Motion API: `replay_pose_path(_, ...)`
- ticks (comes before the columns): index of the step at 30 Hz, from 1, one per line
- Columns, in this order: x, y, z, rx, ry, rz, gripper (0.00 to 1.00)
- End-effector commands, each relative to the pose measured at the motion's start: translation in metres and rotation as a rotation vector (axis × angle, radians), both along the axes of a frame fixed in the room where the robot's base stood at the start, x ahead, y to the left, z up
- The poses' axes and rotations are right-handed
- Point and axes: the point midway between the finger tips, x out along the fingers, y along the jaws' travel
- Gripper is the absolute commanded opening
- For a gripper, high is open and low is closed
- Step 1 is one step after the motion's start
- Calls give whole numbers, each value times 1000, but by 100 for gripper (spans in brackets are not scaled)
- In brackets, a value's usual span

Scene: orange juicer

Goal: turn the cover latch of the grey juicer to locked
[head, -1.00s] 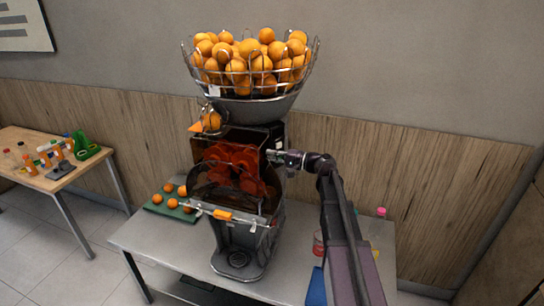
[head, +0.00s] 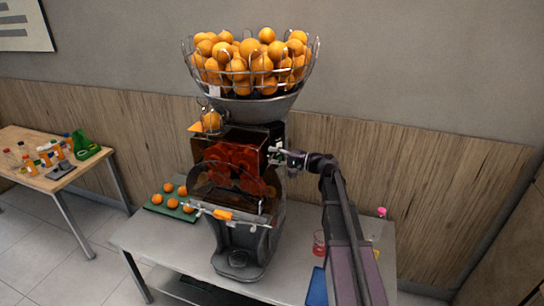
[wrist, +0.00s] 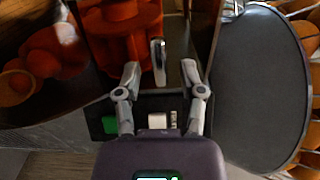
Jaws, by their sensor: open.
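The grey juicer (head: 238,235) stands on the table, with a dark see-through cover (head: 225,185) over its red pressing drums (head: 232,162). The drums also show in the wrist view (wrist: 122,35). My gripper (head: 283,157) is at the upper right side of the juicer. In the wrist view my gripper (wrist: 160,72) is open, with its two fingertips apart. A narrow silver piece (wrist: 158,60), which looks like the cover latch, stands upright in the picture between the fingertips. I see no clear contact with either finger. I cannot tell its locked or unlocked position.
A wire basket of oranges (head: 250,68) tops the juicer. A dark panel with a green button (wrist: 109,124) lies close under the fingers. A green tray with oranges (head: 158,205), a red cup (head: 319,244) and a blue item (head: 316,288) are on the table.

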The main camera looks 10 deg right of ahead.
Motion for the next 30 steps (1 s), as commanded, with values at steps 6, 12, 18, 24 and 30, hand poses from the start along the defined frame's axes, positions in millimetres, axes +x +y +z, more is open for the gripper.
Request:
replay_pose_path(6,-12,-21,0,0,0,-2,51)
replay_pose_path(12,-27,-48,0,0,0,-4,51)
replay_pose_path(18,-42,-73,0,0,0,-3,51)
replay_pose_path(24,-52,-90,0,0,0,-2,51)
replay_pose_path(30,-55,-97,0,0,0,-1,51)
